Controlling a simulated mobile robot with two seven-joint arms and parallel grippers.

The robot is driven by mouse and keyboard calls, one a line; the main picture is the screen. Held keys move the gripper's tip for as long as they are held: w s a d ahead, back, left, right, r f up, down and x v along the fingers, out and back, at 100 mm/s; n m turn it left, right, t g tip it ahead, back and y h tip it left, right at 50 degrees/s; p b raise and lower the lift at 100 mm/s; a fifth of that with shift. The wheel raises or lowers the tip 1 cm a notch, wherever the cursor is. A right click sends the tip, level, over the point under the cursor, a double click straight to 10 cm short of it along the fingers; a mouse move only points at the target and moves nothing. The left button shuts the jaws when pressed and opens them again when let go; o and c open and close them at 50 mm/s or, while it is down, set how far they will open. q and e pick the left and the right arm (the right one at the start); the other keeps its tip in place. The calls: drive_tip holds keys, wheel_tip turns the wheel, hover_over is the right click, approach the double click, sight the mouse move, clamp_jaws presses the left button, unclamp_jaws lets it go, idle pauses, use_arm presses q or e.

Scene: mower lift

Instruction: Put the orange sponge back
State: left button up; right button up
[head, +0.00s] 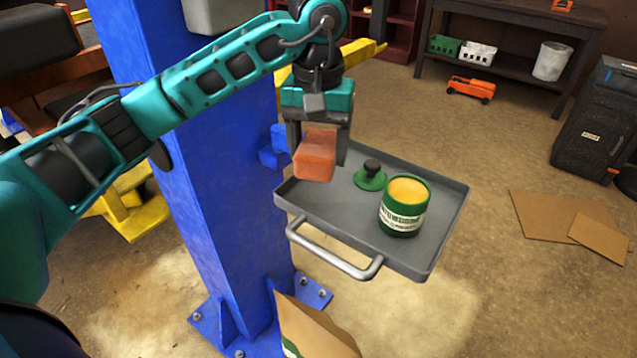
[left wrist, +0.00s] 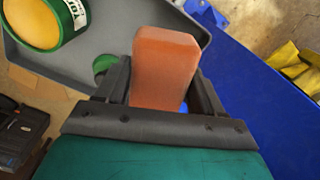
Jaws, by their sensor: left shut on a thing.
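The orange sponge (head: 315,157) is a block held between the fingers of my left gripper (head: 318,140), over the back left part of a grey tray. It also shows in the left wrist view (left wrist: 163,65), between both dark fingers (left wrist: 165,90). The grey tray (head: 330,222) has a raised rim and a metal handle at its front. A green and white tin (head: 403,207) with a yellow-orange top stands on the tray. A green lid with a black knob (head: 371,176) lies behind the tin. My right gripper is not in view.
A blue post (head: 215,190) rises just left of the tray, its foot bolted to the floor. A cardboard piece (head: 310,325) stands below the tray. Flat cardboard (head: 565,220) lies at right. The tray's front left is bare.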

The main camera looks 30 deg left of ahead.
sight(317, 143)
use_arm(q)
drive_tip(key=shift+f, duration=3.45)
drive_tip(key=shift+f, duration=0.15)
drive_tip(key=o, duration=0.7)
wheel_tip(317, 143, up, 12)
drive_tip(key=shift+r+p, duration=0.2)
drive_tip(key=shift+p, duration=0.1)
